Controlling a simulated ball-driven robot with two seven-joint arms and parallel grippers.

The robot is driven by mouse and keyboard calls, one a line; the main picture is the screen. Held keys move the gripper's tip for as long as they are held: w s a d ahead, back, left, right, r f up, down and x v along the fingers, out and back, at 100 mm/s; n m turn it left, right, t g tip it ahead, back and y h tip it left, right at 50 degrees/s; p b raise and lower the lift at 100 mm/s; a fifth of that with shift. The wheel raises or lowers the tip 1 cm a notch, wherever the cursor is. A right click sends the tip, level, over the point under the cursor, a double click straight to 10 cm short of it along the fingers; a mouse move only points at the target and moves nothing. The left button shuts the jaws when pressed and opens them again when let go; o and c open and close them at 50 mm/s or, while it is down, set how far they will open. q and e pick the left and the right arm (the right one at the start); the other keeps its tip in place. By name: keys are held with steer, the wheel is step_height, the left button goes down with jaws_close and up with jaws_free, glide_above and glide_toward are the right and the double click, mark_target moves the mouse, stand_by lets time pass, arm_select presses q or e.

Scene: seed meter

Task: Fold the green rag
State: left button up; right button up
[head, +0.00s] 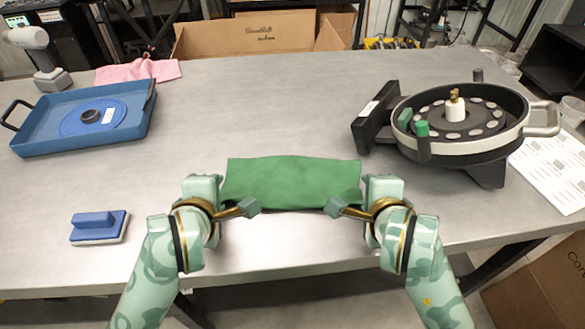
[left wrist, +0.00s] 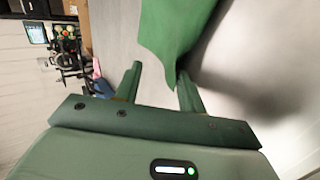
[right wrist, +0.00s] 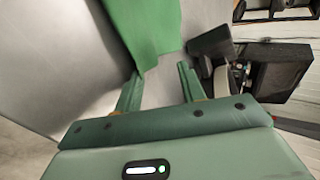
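The green rag (head: 291,182) lies spread as a wide rectangle at the front middle of the table, with a dark shadow under its front edge. My left gripper (head: 234,203) is at its front left corner and my right gripper (head: 352,203) at its front right corner. In the left wrist view the rag (left wrist: 172,35) reaches down to a point between two parted fingers. In the right wrist view the rag (right wrist: 150,25) also narrows to a corner between parted fingers. Neither pair of fingers looks closed on the cloth.
A blue tray (head: 30,135) with a disc stands at the left, with a pink cloth (head: 138,71) behind it. A blue-handled block (head: 99,227) lies at the front left. The round seed meter (head: 460,148) stands at the right beside a paper sheet (head: 553,170). The table behind the rag is clear.

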arm_select(q)
steer(key=shift+r, duration=0.1)
arm_select(e)
steer(key=shift+r, duration=0.1)
arm_select(q)
step_height(320, 180, up, 9)
steer(key=s, duration=0.2)
arm_select(e)
step_height(320, 180, up, 9)
steer(key=s, duration=0.2)
